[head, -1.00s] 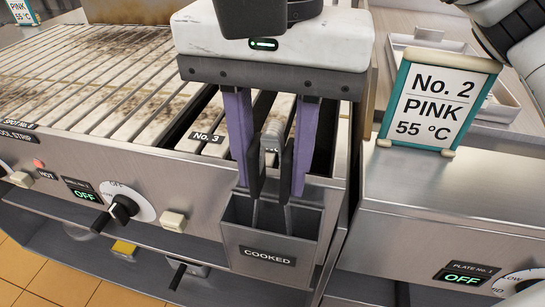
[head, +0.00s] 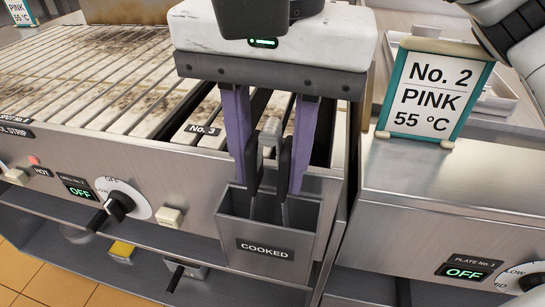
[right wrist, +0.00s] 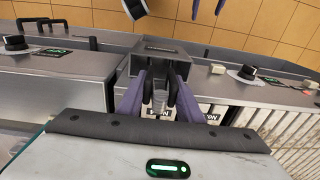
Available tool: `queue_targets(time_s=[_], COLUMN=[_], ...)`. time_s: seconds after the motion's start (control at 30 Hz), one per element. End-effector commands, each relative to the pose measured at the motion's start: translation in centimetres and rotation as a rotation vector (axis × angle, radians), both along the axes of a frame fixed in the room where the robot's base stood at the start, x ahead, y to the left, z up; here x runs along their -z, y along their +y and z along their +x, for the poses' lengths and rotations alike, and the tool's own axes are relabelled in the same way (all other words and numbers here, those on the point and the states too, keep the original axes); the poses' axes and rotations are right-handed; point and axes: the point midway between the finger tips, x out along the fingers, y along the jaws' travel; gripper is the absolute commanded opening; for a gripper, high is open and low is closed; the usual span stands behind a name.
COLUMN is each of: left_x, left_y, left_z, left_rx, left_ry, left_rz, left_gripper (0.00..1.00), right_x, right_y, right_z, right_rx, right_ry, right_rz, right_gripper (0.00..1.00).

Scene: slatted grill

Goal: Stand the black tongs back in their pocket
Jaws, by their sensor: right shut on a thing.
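The black tongs (head: 285,165) stand roughly upright between the purple fingers of my right gripper (head: 268,180), which is shut on them. Their grey upper end (head: 271,130) shows between the fingers, and it also shows in the right wrist view (right wrist: 160,100). The lower ends of the tongs reach inside the grey metal pocket (head: 230,230) labelled COOKED, on the grill's front. The front wall hides their tips, so I cannot tell whether they touch the bottom. The fingertips are at the pocket's rim. Two purple tips at the top of the right wrist view may be my left gripper (right wrist: 208,8), mostly cut off.
The slatted grill (head: 110,70) lies behind and left of the pocket. A black knob (head: 117,205) is on the panel left of it. A No. 2 PINK sign (head: 435,95) stands on the steel counter (head: 470,175) at right, with a white tray behind it.

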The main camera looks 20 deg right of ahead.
Motion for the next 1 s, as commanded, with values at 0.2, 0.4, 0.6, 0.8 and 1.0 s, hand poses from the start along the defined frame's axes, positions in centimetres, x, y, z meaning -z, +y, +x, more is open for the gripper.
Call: queue_targets(time_s=[0.2, 0.4, 0.6, 0.8, 1.0], left_x=[1.0, 1.0, 1.0, 0.4, -1.4], left_y=[0.0, 0.0, 0.0, 0.0, 0.0], left_z=[0.0, 0.0, 0.0, 0.0, -0.1], left_rx=[0.000, 0.000, 0.000, 0.000, 0.000], left_ry=[0.000, -0.001, -0.001, -0.002, 0.001], left_rz=[0.000, 0.000, 0.000, 0.000, 0.000], left_gripper=[0.76, 0.76, 0.76, 0.76, 0.76], right_x=[2.4, 2.4, 2.4, 1.6, -1.2], right_y=[0.2, 0.2, 0.1, 0.0, 0.0], right_z=[-0.3, -0.3, -0.3, -0.4, -0.5], right_rx=[-0.008, -0.008, -0.008, -0.006, -0.003], right_ry=[0.045, 0.045, 0.046, 0.043, 0.030], right_rz=[-0.009, -0.009, -0.010, -0.010, -0.007], right_gripper=[0.02, 0.55, 0.55, 0.55, 0.55])
